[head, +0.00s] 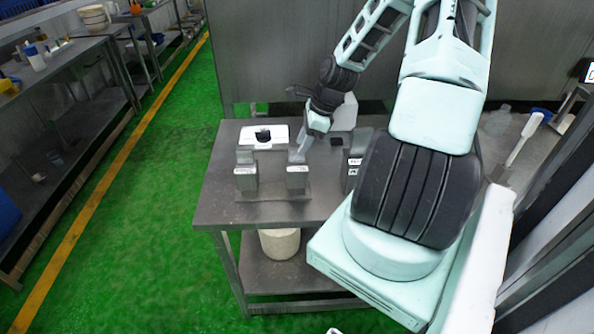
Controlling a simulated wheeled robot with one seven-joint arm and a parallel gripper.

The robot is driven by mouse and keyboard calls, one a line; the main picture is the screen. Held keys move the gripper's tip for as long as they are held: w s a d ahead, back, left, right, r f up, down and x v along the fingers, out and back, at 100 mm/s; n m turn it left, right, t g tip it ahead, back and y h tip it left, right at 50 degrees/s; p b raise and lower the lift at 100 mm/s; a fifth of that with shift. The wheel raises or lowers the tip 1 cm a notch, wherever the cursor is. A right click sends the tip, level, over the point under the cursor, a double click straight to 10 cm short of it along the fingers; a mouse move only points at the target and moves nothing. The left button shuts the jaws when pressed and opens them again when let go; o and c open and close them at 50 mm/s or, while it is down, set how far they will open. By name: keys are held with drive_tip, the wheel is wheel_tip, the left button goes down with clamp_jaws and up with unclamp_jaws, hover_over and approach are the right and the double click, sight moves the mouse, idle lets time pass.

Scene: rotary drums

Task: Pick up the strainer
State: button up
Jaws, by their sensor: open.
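I cannot pick out a strainer for certain in the head view. My gripper (303,145) is over the metal table (225,200), pointing down near the top of a grey metal block stand (297,181). It is open, but its fingertips are small and partly blend with the things behind them. I cannot tell whether it touches anything. A white box with a black top piece (264,137) lies to the left of my gripper. A small dark object (336,142) lies to its right.
Another block stand (244,178) is at the left, and a third (353,173) is partly hidden by my arm. A pale round container (280,243) sits on the lower shelf. A metal wall (280,60) rises behind. Green floor (140,220) is clear at left.

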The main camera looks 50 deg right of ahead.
sight(298, 148)
drive_tip(key=x, duration=0.1)
drive_tip(key=p+x, duration=0.1)
drive_tip(key=x, duration=0.1)
drive_tip(key=shift+w+d+f, duration=0.1)
drive_tip(key=shift+w, duration=0.25)
drive_tip(key=shift+w+f, duration=0.15)
drive_tip(key=shift+f, duration=0.4)
clamp_jaws()
drive_tip(key=shift+r, duration=0.1)
